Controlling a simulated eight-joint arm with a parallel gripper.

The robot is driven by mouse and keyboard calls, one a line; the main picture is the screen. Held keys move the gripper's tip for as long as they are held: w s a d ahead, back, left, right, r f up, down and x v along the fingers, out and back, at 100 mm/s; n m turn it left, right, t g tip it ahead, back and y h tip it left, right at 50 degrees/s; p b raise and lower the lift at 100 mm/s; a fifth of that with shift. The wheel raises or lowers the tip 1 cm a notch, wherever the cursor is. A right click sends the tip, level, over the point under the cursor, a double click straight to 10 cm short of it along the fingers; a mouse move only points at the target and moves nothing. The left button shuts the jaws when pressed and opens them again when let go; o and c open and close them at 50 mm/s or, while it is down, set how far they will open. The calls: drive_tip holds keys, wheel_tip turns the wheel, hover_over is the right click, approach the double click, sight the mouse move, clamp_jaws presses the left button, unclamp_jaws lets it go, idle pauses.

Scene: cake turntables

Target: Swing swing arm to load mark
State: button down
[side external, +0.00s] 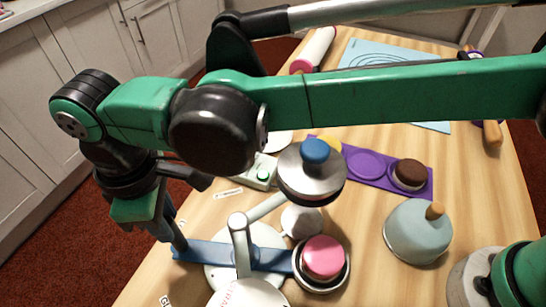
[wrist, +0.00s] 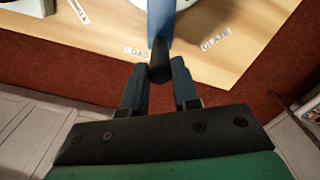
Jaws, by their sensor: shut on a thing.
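The swing arm (side external: 205,251) is a long blue bar lying low across a round white base. In the wrist view the blue bar (wrist: 160,18) ends in a black handle (wrist: 160,62). My gripper (wrist: 160,76) is shut on this handle, one blue finger on each side. In the side view my gripper (side external: 178,238) is at the bar's left end, and my arm link partly hides it. The load mark, a white label reading LOAD (wrist: 137,52), lies on the table just left of the handle in the wrist view, close beside it.
A GLAZE label (wrist: 215,40) lies right of the bar. A pan with a pink cake (side external: 322,257) is at the bar's right end. A metal stand with a blue knob (side external: 315,152) rises behind. A grey dome (side external: 418,232) and purple tray (side external: 365,165) stand right.

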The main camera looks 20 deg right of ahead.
drive_tip(key=shift+w+d, duration=0.6)
drive_tip(key=shift+w, duration=0.2)
drive_tip(key=shift+w+d, duration=0.2)
drive_tip(key=shift+w, duration=0.05)
drive_tip(key=c, duration=0.7)
unclamp_jaws()
drive_tip(key=shift+r, duration=0.1)
drive_tip(key=shift+r, duration=3.4)
